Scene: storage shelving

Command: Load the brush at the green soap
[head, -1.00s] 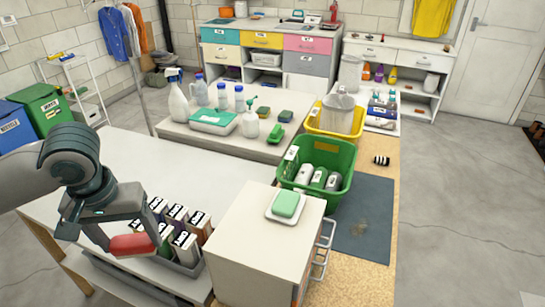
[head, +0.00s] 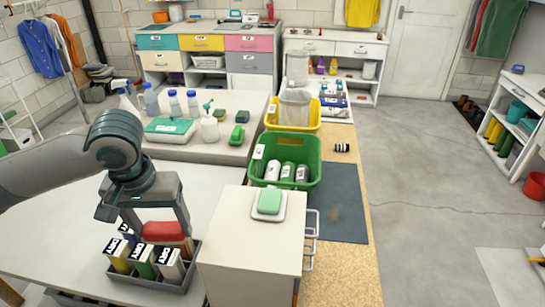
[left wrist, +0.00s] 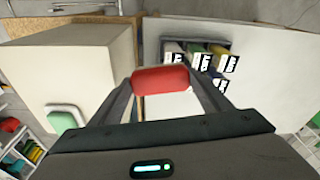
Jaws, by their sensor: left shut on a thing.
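The green soap (head: 269,200) lies on a white dish (head: 283,212) on top of a white cabinet (head: 245,235). It also shows at the lower left of the left wrist view (left wrist: 61,122). My left gripper (head: 163,232) is shut on a red block-like thing, seemingly the brush (head: 160,232). In the left wrist view the red brush (left wrist: 160,79) spans between both fingertips; no bristles show. The gripper is left of the cabinet, apart from the soap, over or just behind the tray of boxes. My right gripper is not in view.
A grey tray (head: 184,283) of labelled boxes stands left of the cabinet. A green basket (head: 311,165) with bottles is behind the soap, and a yellow bin (head: 312,127) is beyond it. The cabinet top around the dish is bare. Bottles stand on the back table.

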